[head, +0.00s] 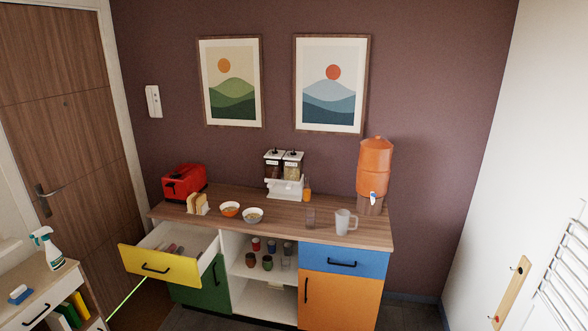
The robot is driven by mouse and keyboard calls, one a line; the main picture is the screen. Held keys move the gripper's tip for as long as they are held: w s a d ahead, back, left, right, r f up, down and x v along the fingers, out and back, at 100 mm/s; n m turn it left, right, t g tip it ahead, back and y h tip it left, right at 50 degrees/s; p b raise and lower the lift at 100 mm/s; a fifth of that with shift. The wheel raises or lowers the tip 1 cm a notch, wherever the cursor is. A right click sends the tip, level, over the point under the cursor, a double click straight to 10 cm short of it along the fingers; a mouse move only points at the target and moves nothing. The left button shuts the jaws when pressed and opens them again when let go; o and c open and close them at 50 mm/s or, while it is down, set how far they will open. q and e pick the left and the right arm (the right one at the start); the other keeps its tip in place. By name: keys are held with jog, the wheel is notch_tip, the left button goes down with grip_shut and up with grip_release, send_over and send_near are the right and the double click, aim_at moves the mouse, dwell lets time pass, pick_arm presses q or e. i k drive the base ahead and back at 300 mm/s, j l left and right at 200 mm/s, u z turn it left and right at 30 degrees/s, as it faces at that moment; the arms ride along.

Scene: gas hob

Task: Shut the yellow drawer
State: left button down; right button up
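The yellow drawer (158,265) is pulled well out at the upper left of the wooden-topped cabinet, in the head view. Its yellow front has a black bar handle (155,269). The white inside is visible, with a few small items (175,249) lying in it, too small to make out. Neither of my grippers shows in the head view.
A green door (202,290) is below the drawer, beside open shelves with jars. A blue drawer (343,261) and orange door (335,299) look shut. The worktop (270,215) holds a red toaster (184,183), bowls and a jug. A small cabinet with a spray bottle (48,248) stands lower left.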

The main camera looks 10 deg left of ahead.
aim_at(185, 270)
jog(key=i+j+u, duration=0.1)
jog(key=i+u, duration=0.25)
jog(key=i, duration=0.2)
jog(key=i+u, duration=0.35)
jog(key=i, duration=0.2)
jog(key=i+l+u, duration=0.35)
jog(key=i, duration=0.2)
jog(key=j, duration=0.1)
